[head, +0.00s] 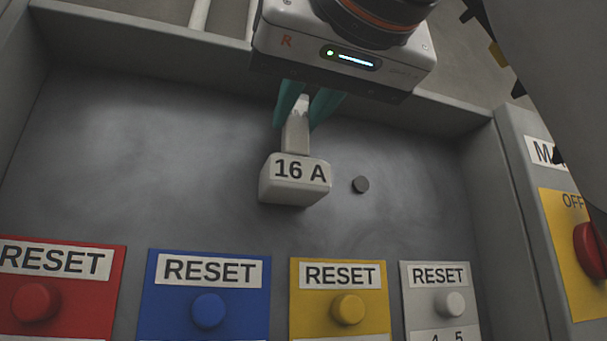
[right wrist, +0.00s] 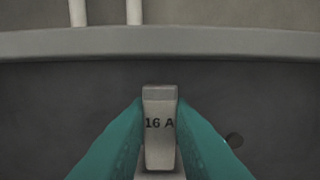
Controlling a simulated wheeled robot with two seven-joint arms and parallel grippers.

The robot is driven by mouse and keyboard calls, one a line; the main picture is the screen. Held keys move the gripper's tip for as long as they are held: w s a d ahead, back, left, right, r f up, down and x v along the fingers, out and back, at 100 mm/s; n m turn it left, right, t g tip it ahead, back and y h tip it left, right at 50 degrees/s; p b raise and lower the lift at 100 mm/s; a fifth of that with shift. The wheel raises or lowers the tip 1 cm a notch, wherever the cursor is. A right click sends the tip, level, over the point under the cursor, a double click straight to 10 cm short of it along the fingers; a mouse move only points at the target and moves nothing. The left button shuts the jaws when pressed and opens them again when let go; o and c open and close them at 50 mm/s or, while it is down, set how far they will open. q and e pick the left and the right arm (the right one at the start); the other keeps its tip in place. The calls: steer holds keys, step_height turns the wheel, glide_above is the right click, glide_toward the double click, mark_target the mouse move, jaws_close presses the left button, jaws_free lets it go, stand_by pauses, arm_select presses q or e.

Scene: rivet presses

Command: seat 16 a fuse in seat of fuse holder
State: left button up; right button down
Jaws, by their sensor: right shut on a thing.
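My right gripper (head: 308,108) has its two teal fingers shut on a narrow pale fuse (head: 295,135). My left gripper is not in view.
A small dark round thing (head: 360,184) lies right of the block. Red (head: 35,302), blue (head: 208,310), yellow (head: 348,309) and white (head: 450,303) RESET buttons line the near edge. A red OFF switch (head: 590,250) is at far right. The grey panel (head: 130,150) is clear at left.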

steer(key=shift+w+a, duration=0.1)
steer(key=shift+w, duration=0.2)
steer(key=shift+f+b, duration=1.2)
steer(key=c, duration=1.2)
jaws_free()
steer(key=shift+c, duration=0.2)
steer(key=b+v, duration=0.2)
steer(key=v, duration=1)
steer(key=shift+b, duration=0.3)
